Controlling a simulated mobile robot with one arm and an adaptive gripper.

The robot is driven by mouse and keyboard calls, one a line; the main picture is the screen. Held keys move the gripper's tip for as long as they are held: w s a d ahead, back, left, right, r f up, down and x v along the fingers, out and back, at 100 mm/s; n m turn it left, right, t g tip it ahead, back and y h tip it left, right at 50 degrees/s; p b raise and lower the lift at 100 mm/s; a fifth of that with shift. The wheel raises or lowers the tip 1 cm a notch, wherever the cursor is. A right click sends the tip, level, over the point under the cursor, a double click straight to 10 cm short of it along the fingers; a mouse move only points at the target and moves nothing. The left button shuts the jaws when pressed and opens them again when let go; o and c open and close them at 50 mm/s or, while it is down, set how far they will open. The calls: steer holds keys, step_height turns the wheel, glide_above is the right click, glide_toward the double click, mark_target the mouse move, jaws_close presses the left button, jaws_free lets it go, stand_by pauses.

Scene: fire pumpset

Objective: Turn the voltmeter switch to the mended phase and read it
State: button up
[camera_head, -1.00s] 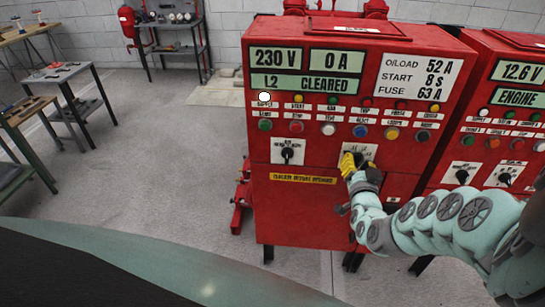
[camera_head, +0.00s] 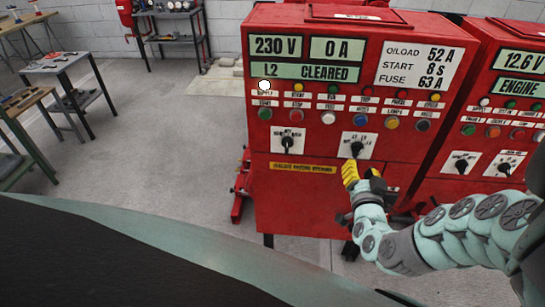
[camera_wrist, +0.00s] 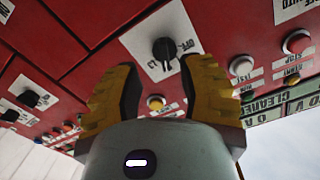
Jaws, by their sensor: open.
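The voltmeter switch (camera_head: 356,149) is a black knob on a white plate on the red panel, at the lower right of the left cabinet. It also shows in the wrist view (camera_wrist: 164,50), between and beyond my fingertips. My gripper (camera_head: 357,174) has yellow fingers and sits just below the switch, apart from it. In the wrist view my gripper (camera_wrist: 160,85) is open and empty, its fingers spread either side of the knob's line. The display (camera_head: 305,73) reads "L2 CLEARED", with "230 V" and "0 A" above. The small plate lettering is not fully legible.
Another black selector (camera_head: 287,142) is at the left on the same panel, under rows of coloured buttons and lamps. A white lamp (camera_head: 264,85) is lit. A second red cabinet (camera_head: 500,120) stands at the right. Open floor (camera_head: 150,150) lies to the left.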

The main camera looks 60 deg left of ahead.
steer(key=shift+s+d+r, duration=0.2)
steer(key=shift+s+d, duration=0.15)
steer(key=shift+d, duration=0.15)
stand_by(0.6)
